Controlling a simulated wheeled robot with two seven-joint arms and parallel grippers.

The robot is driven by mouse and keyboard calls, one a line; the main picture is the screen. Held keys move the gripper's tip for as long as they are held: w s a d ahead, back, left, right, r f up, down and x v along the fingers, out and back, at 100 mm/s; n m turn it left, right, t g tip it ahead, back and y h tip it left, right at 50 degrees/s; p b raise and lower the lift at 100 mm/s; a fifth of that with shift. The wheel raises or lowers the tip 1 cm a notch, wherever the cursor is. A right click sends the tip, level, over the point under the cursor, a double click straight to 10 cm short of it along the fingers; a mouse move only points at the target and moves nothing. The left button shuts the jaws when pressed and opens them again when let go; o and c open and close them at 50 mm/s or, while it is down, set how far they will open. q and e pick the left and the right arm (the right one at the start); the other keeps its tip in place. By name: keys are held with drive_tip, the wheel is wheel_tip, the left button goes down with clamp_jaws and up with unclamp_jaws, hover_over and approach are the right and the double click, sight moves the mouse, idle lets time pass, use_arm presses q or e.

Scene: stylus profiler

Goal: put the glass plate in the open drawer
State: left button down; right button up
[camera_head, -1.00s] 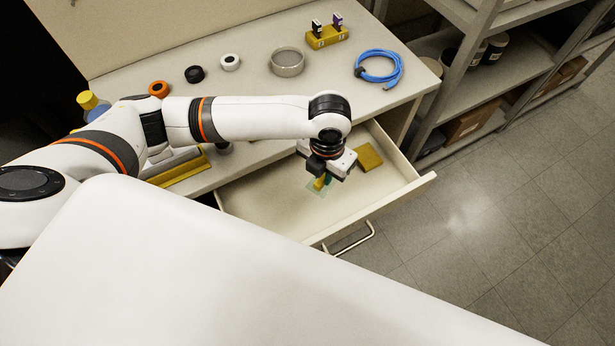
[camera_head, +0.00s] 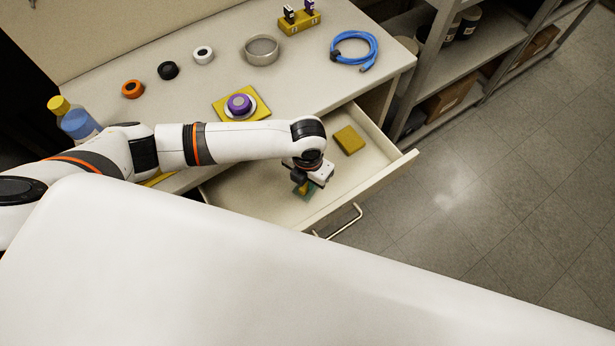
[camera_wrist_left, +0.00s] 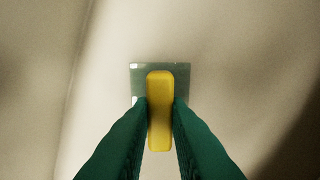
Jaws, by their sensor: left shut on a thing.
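The glass plate (camera_wrist_left: 139,82) is a small, clear greenish square with a yellow grip block (camera_wrist_left: 160,110) on it. In the head view the plate (camera_head: 305,194) is small and partly hidden by my left gripper (camera_head: 303,187). My left gripper's dark green fingers (camera_wrist_left: 160,118) are shut on the yellow block from both sides in the left wrist view. The gripper is inside the outline of the open drawer (camera_head: 240,194), near its front wall. I cannot tell whether the plate touches the drawer floor. My right gripper is not in view.
A yellow square block (camera_head: 349,140) lies in the drawer's back right part. The desk (camera_head: 215,75) above carries a purple-topped item (camera_head: 239,104) on a yellow base, several rings, a round dish (camera_head: 261,50) and a blue cable (camera_head: 355,48).

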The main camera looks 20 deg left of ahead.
use_arm(q)
drive_tip(key=c, duration=1.4)
unclamp_jaws()
drive_tip(key=shift+f, duration=0.1)
wheel_tip(320, 180, up, 12)
drive_tip(key=shift+r, duration=0.15)
